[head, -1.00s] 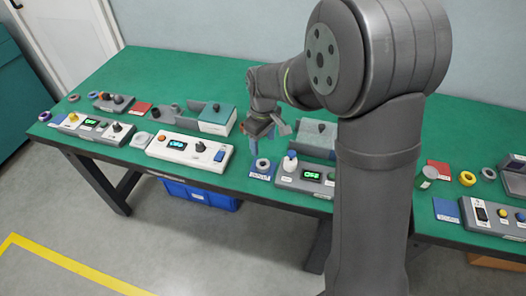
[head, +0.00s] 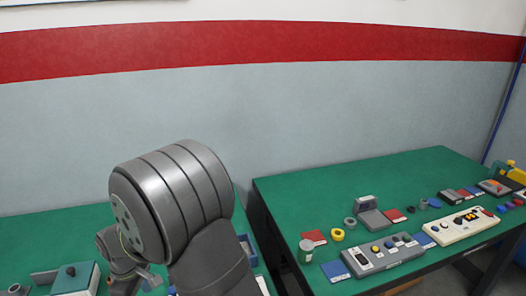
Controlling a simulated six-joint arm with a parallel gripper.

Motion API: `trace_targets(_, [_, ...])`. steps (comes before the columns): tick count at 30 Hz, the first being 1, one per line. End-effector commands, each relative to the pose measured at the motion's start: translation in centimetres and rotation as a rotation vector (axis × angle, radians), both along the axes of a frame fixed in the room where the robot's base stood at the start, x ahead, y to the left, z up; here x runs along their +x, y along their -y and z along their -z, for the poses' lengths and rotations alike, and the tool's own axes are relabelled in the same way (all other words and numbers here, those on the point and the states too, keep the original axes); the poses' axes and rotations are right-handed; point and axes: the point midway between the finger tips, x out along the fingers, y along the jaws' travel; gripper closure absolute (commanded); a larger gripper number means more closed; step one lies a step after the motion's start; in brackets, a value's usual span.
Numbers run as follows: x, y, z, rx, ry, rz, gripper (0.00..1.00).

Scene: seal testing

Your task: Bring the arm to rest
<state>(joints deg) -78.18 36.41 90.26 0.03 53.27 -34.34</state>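My arm stands at the lower left of the head view, with its large grey joint and upper link in front of the left green table. The wrist bends down behind the joint to the bottom edge. Only a small part of my gripper (head: 150,280) shows there, and its fingertips are not clear. I cannot tell whether it is open or shut or whether it holds anything.
The left green table (head: 40,232) carries a green-topped box (head: 75,279). The right green table (head: 330,200) holds a grey control box (head: 382,256), a cream control box (head: 462,226), a jar (head: 306,252) and a yellow ring (head: 337,235). Its back half is clear.

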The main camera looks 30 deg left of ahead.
Motion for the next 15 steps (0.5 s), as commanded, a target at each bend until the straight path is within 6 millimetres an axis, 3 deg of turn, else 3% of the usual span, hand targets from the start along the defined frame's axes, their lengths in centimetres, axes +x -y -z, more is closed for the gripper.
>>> trace_targets(10, [0.0, 0.1, 7.0, -0.004, 0.0, 0.0, 0.4])
trace_targets(15, [0.0, 0.0, 4.6, 0.002, 0.0, 0.0, 0.4])
